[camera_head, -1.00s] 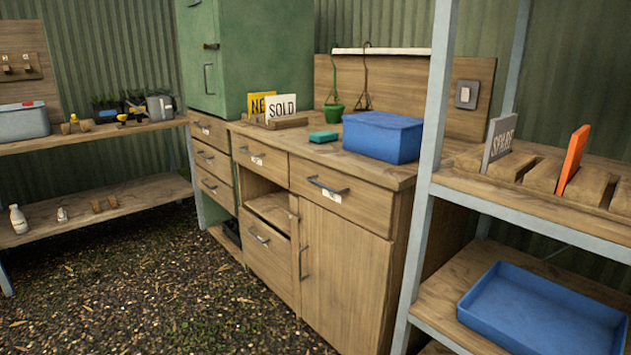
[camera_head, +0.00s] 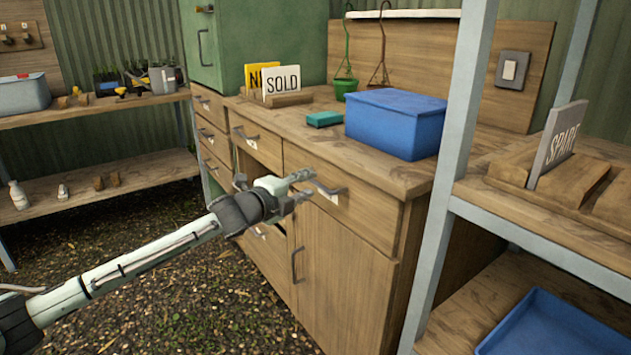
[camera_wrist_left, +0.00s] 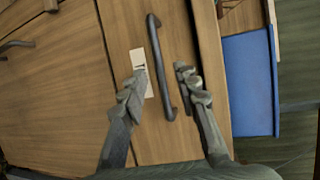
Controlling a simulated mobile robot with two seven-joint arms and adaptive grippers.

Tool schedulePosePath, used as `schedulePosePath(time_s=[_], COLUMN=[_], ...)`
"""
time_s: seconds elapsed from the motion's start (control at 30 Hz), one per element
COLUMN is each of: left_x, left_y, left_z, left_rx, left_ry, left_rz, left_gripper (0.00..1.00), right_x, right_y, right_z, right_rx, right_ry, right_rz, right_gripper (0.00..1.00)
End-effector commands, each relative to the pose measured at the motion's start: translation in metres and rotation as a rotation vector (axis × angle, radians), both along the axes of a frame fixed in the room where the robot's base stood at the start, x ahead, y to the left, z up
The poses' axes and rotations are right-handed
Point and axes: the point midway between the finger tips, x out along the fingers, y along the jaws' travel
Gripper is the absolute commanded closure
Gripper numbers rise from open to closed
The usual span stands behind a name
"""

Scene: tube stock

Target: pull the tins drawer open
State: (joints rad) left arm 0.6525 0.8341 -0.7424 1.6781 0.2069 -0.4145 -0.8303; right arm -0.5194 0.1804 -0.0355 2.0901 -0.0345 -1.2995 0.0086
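The bench (camera_head: 400,178) has a wide wooden drawer (camera_head: 365,212) above a cupboard door, shut flush. The drawer has a dark bar handle (camera_head: 331,190) and a small white label too small to read, so I cannot tell whether it is the tins drawer. My left gripper (camera_head: 308,187) is in front of this drawer, close to the handle. In the left wrist view, the gripper (camera_wrist_left: 161,82) is open, with one finger on each side of the bar handle (camera_wrist_left: 158,60). The fingers look apart from the bar. My right gripper is not in view.
A blue box (camera_head: 395,124), a teal block (camera_head: 324,119) and signs (camera_head: 282,86) stand on the bench. Another drawer (camera_head: 257,138) is left of the wide one. A metal-framed shelf (camera_head: 452,170) stands close on the right. Gravel floor (camera_head: 190,300) is clear in front.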

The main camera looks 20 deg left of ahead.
Motion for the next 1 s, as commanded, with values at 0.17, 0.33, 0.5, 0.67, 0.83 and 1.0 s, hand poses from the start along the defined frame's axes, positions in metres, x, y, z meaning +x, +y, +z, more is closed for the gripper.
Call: schedulePosePath(time_s=[0.17, 0.33, 0.5, 0.67, 0.83, 1.0], left_x=[0.025, 0.034, 0.035, 0.035, 0.035, 0.035], left_y=[-0.007, -0.01, -0.01, -0.01, -0.01, -0.01], left_z=[-0.004, -0.006, -0.007, -0.007, -0.007, -0.007], left_rx=[-0.002, -0.002, -0.001, -0.002, -0.002, -0.002], left_ry=[0.0, 0.0, 0.0, 0.001, 0.001, 0.001], left_rz=[0.0, 0.001, 0.0, 0.0, 0.0, 0.0], left_gripper=[0.69, 0.69, 0.69, 0.79, 1.0, 1.0], right_x=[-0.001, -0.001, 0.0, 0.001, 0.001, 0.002], right_y=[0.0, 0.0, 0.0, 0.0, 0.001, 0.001], right_z=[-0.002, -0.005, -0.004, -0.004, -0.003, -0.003], right_rx=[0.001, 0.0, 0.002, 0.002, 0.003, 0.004], right_ry=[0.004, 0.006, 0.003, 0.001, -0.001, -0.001], right_rz=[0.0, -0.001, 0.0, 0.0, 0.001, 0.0], right_gripper=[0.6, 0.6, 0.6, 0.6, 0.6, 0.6])
